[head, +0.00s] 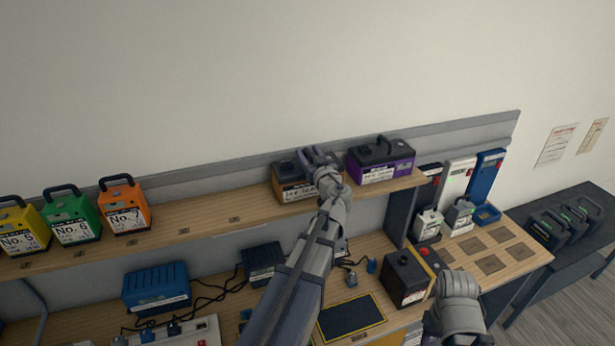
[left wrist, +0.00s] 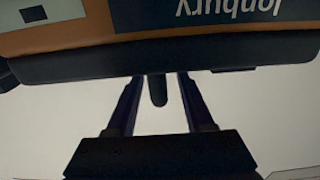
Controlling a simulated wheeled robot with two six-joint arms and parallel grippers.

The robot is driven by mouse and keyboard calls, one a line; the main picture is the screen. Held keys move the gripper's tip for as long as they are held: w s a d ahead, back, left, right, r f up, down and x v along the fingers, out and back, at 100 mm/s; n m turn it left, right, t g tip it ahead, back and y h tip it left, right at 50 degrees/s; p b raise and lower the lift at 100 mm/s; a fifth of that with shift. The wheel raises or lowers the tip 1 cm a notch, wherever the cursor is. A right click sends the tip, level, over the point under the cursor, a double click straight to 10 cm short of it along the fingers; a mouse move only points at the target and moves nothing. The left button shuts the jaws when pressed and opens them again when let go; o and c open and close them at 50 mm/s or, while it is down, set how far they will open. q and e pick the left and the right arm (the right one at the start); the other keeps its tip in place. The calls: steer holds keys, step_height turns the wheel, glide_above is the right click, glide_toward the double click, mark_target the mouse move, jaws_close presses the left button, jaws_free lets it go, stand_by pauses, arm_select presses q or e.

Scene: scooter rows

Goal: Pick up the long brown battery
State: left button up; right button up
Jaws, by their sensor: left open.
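The long brown battery (head: 292,190), with a dark top and a white label, stands on the upper wooden shelf, partly hidden by my left arm. My left gripper (head: 318,158) is open above its top, at its right part. In the left wrist view the battery's orange-brown side (left wrist: 105,38) fills the top, with an upside-down dark label. A dark upright part, perhaps its handle (left wrist: 158,92), shows between the open fingers of the left gripper (left wrist: 160,88); I cannot tell whether they touch. A grey part of my right arm shows at the lower right; its jaws do not.
A purple battery (head: 381,162) stands close right of the brown one. Yellow (head: 18,229), green (head: 72,218) and orange (head: 125,207) batteries stand at the shelf's left. Below are a blue charger (head: 156,288) and a dark red-buttoned box (head: 405,280). The shelf between orange and brown is clear.

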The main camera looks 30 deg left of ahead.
arm_select(q)
steer(key=shift+s, duration=0.1)
steer(key=shift+c, duration=0.3)
jaws_close()
steer(key=shift+r, duration=0.1)
stand_by(0.8)
